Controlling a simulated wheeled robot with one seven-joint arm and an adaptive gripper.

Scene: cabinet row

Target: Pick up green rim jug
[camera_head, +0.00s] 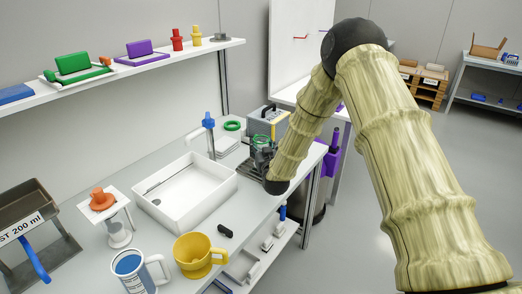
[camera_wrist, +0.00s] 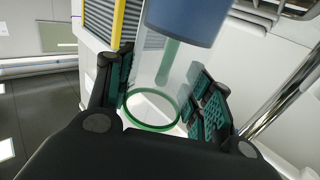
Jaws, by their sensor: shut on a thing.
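The green rim jug (camera_wrist: 152,105) shows in the wrist view as a clear cylinder with a green ring at its near end. It lies between the two fingers of my gripper (camera_wrist: 165,100), whose dark teal pads close on its sides. A blue part shows at the top of that view, at the jug's far end. In the head view my gripper (camera_head: 262,150) is at the right end of the bench, beside the white basin, and the jug there is mostly hidden by the fingers and arm.
A white basin (camera_head: 160,214) stands left of my gripper. A grey box (camera_head: 263,118) with a yellow strip is close behind it, and a green ring (camera_head: 232,126) lies nearby. A yellow jug (camera_head: 197,255) and a blue-and-white mug (camera_head: 133,272) stand at the front. The wall shelf (camera_head: 150,68) is above.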

